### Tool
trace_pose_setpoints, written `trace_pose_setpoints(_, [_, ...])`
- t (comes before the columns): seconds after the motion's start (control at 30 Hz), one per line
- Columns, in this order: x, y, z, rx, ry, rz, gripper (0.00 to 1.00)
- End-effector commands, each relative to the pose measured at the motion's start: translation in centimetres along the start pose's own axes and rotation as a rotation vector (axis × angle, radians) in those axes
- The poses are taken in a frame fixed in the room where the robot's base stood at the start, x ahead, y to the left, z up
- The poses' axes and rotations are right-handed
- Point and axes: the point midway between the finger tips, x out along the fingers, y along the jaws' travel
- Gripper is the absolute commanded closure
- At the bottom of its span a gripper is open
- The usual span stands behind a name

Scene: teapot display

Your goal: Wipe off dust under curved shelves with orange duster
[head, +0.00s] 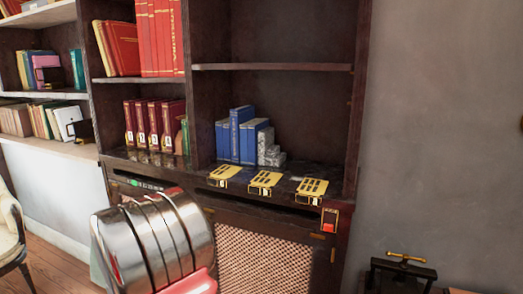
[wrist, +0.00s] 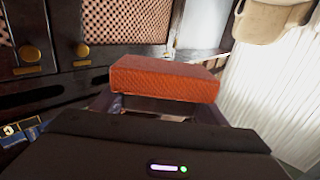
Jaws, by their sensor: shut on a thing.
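The orange duster (wrist: 165,78) is a textured rectangular block in the middle of the wrist view. My gripper (wrist: 168,106) is shut on it, with the block sticking out beyond the dark jaws. Its lower side and the jaw contact are partly hidden. The duster does not show in the head view. Dark wooden shelves (head: 272,67) stand in the head view; their visible edges look straight, and I cannot make out curved shelves or dust. The duster appears apart from the dark cabinet front (wrist: 90,60) behind it in the wrist view.
Blue books (head: 236,137) and red books (head: 155,122) stand on the shelves. Yellow labelled pieces (head: 266,181) line the ledge above a lattice panel (head: 258,258). A cream chair (head: 10,235) is at left. A dark object with a brass handle (head: 403,268) is at lower right.

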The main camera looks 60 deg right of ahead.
Motion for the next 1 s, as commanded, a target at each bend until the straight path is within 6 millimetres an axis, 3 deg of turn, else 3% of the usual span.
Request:
trace_pose_setpoints(0.2, [3.2, 6.7, -6.1, 0.007, 0.005, 0.144, 0.52])
trace_pose_setpoints(0.47, [4.9, 14.0, -13.7, 0.012, 0.001, 0.262, 0.52])
trace_pose_setpoints(0.8, [3.9, 24.1, -22.7, 0.012, -0.001, 0.387, 0.52])
trace_pose_setpoints(1.0, [1.8, 31.7, -25.2, 0.011, -0.004, 0.502, 0.52])
